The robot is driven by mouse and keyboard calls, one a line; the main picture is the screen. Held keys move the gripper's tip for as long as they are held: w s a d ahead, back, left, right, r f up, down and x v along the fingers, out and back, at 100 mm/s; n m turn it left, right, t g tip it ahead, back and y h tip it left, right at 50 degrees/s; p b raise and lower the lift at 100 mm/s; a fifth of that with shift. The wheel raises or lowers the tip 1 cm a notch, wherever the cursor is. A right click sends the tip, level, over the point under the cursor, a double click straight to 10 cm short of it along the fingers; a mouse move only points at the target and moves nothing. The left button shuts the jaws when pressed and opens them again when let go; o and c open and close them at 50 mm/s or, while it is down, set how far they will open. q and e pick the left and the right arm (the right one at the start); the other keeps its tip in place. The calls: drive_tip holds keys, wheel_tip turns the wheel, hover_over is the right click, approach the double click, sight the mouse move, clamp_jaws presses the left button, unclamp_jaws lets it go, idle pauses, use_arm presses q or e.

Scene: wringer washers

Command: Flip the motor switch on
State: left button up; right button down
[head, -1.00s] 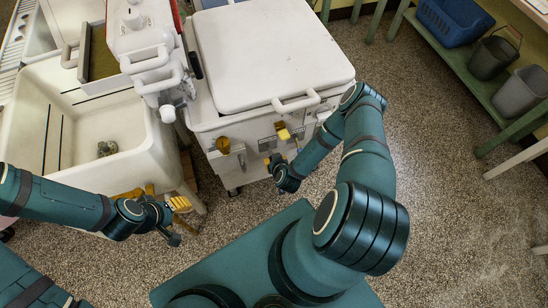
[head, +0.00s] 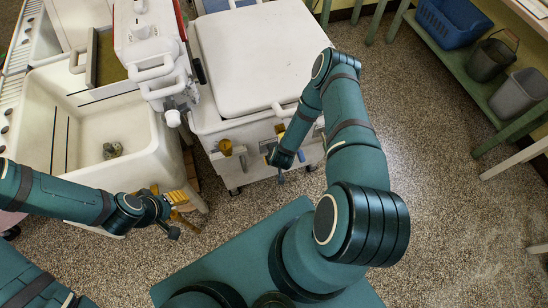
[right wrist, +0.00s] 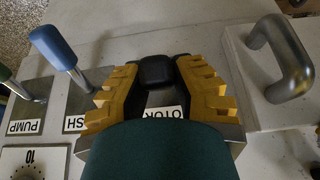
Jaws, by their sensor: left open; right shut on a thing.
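The motor switch (right wrist: 156,70) has a black knob and shows in the right wrist view above a plate partly reading "OTOR" (right wrist: 165,112). My right gripper (right wrist: 158,84) has its yellow ridged fingers shut on this knob, one on each side. In the head view my right gripper is at the front face of the white washer (head: 262,60), where my wrist hides most of it and the switch. My left gripper (head: 180,207) is open and empty, low in front of the white sink.
A blue-handled lever (right wrist: 52,47) by a plate ending in "SH" and a lever by the "PUMP" plate (right wrist: 25,121) stand left of the switch. A grey metal handle (right wrist: 290,62) is to the right. The white sink (head: 88,180) stands left of the washer.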

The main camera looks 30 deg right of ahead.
drive_tip(key=shift+w, duration=0.2)
drive_tip(key=c, duration=0.7)
unclamp_jaws()
drive_tip(key=shift+c, duration=0.2)
drive_tip(key=shift+s+r, duration=0.1)
drive_tip(key=shift+s, duration=0.05)
drive_tip(key=v, duration=1.1)
drive_tip(key=shift+r, duration=0.4)
drive_tip(key=shift+s+a, duration=0.1)
drive_tip(key=shift+s, duration=0.05)
drive_tip(key=s+a+r+g+y+b, duration=0.1)
drive_tip(key=a+r+y, duration=0.1)
drive_tip(key=a+r, duration=0.3)
drive_tip(key=s+a+r+n+g+y, duration=0.1)
drive_tip(key=s+a+r+g+y, duration=0.1)
drive_tip(key=a+r, duration=0.4)
drive_tip(key=a+y, duration=0.1)
drive_tip(key=a, duration=0.4)
drive_tip(key=shift+s+r+b, duration=0.2)
drive_tip(key=shift+r+b, duration=0.05)
drive_tip(key=shift+b, duration=0.15)
